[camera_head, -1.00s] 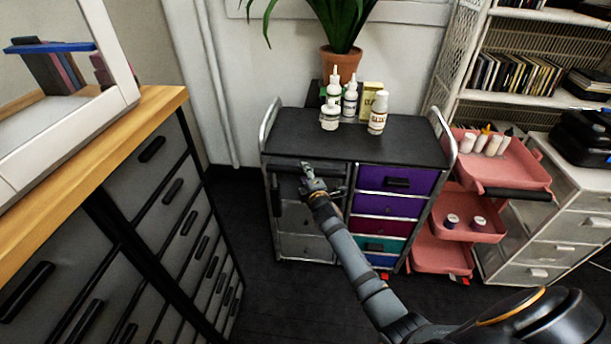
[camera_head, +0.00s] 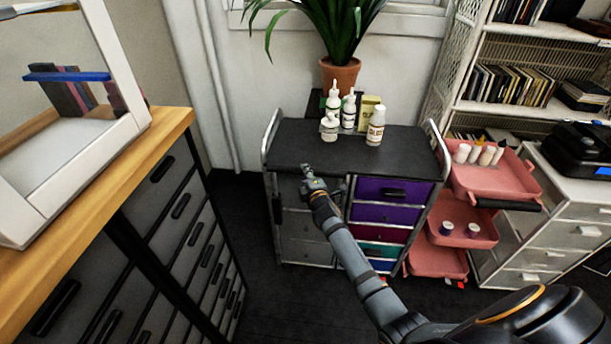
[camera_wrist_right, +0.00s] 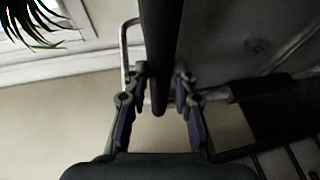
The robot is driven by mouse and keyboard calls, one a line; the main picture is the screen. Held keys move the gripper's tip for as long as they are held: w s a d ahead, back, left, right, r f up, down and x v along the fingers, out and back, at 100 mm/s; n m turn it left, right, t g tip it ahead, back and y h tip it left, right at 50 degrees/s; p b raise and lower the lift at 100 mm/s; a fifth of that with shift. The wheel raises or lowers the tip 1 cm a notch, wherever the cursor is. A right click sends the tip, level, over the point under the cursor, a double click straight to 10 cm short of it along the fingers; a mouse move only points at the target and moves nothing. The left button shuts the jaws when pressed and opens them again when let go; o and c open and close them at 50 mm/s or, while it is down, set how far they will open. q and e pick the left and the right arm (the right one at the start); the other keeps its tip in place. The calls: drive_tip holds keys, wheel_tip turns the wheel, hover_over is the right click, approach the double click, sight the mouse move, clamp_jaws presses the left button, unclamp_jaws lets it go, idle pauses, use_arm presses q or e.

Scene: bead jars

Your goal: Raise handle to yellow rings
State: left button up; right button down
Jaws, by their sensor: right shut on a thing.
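My right gripper (camera_head: 312,184) is at the upper left front of a black-topped drawer cart (camera_head: 390,143). The bar's lower end shows between the fingertips. In the head view the gripper hides the handle. I cannot make out any yellow rings on the cart or handle. My left gripper is not in view.
White bottles (camera_head: 376,132) and a yellow box (camera_head: 367,112) stand on the cart top. A potted plant (camera_head: 340,72) is behind. A pink tray rack (camera_head: 470,219) stands close on the right, and a wood-topped drawer cabinet (camera_head: 168,126) on the left. Dark floor lies between.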

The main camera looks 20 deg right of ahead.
use_arm(q)
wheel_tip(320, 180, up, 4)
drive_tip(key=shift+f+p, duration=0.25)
drive_tip(key=shift+p, duration=0.55)
use_arm(e)
wheel_tip(320, 180, up, 4)
drive_tip(key=shift+f, duration=0.1)
drive_tip(key=c, duration=1.1)
unclamp_jaws()
drive_tip(key=shift+f, duration=0.1)
drive_tip(key=v, duration=1.2)
